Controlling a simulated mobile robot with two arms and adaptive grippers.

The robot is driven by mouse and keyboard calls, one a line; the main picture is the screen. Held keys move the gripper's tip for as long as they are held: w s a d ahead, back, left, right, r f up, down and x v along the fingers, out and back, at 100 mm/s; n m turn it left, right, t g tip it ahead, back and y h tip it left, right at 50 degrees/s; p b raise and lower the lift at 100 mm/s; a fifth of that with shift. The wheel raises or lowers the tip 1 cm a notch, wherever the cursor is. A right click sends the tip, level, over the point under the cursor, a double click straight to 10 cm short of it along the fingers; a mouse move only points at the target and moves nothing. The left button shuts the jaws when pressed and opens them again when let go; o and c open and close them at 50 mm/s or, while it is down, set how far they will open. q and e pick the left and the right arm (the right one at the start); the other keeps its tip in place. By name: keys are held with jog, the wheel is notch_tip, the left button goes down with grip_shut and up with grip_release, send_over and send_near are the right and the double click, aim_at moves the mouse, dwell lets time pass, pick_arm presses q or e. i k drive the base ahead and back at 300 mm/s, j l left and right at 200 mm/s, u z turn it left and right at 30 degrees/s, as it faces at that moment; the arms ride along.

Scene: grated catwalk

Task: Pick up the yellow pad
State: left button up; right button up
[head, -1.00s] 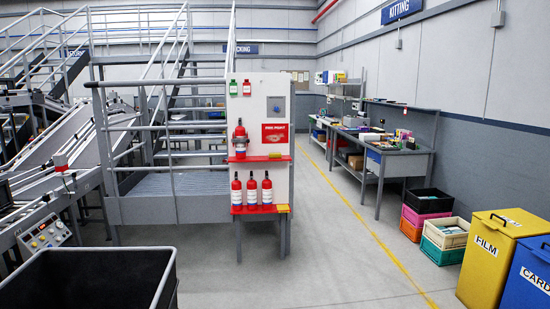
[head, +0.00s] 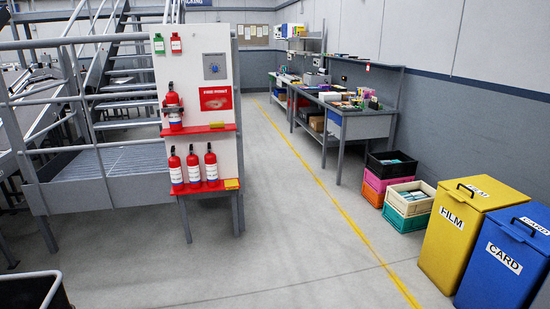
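A small flat yellow item (head: 232,184), which looks like a pad, lies at the right end of the lower red shelf (head: 208,188) on the fire point board. A second, smaller yellow item (head: 217,125) sits on the upper red shelf (head: 199,131), too small to tell what it is. Neither of my grippers is in view.
Several red fire extinguishers (head: 194,168) stand left of the yellow item. A railed stair platform (head: 95,175) is behind them. A workbench (head: 360,123), stacked crates (head: 410,198), a yellow FILM bin (head: 455,240) and a blue CARD bin (head: 510,262) line the right. The grey floor between is clear.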

aim_at(218, 125)
jog(key=i+u, duration=0.25)
jog(key=i, duration=0.75)
jog(key=i+u, duration=0.25)
jog(key=i, duration=0.75)
